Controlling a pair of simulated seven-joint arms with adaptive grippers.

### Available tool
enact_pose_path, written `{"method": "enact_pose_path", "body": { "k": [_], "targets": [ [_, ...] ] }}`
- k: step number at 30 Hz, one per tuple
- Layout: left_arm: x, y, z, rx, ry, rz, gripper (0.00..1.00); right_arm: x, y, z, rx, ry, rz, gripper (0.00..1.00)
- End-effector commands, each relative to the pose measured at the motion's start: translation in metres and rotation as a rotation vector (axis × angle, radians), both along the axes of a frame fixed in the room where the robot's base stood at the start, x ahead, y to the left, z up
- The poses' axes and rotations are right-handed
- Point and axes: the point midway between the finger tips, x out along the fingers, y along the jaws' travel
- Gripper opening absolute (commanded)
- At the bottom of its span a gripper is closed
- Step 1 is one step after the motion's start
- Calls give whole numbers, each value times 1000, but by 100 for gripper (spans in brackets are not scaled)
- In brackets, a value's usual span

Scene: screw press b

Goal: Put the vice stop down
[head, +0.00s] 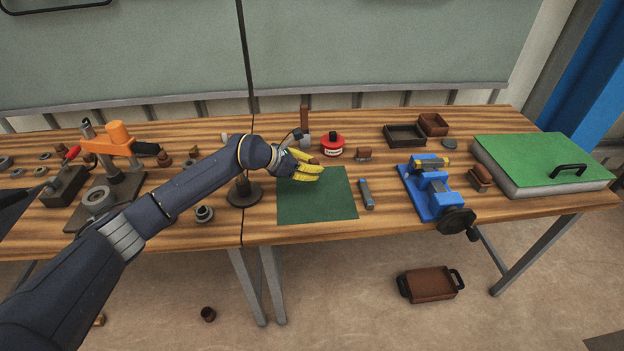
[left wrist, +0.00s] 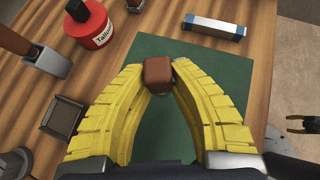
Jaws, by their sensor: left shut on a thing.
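My left gripper (head: 316,167) has yellow fingers and is over the back part of the green mat (head: 300,207). It is shut on a small brown block, the vice stop (left wrist: 158,73), which sits between the fingertips in the left wrist view. In the head view the fingers hide most of the block. The mat lies below it; whether the block touches the mat, I cannot tell.
A blue-grey bar (head: 366,194) lies right of the mat. A red tin (head: 333,146) and a brown block (head: 364,154) stand behind it. The blue vice (head: 430,190) is further right. A round dark stand (head: 244,193) is left. The mat's front is clear.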

Motion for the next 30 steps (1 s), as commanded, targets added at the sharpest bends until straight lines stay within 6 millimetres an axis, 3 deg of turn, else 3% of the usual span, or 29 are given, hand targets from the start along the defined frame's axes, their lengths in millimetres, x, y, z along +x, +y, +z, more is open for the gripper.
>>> {"method": "enact_pose_path", "body": {
  "k": [7,15,29,30],
  "targets": [
    [0,0,-11,-1,4,1,0,1,0,0,1,-2,-1,45],
    [0,0,-42,0,3,2,0,2,1,0,2,-3,-1,45],
    [0,0,-48,0,1,1,0,2,6,0,6,-2,-3,45],
    [0,0,-48,0,1,1,26,2,6,0,6,-2,-3,45]
  ]
}}
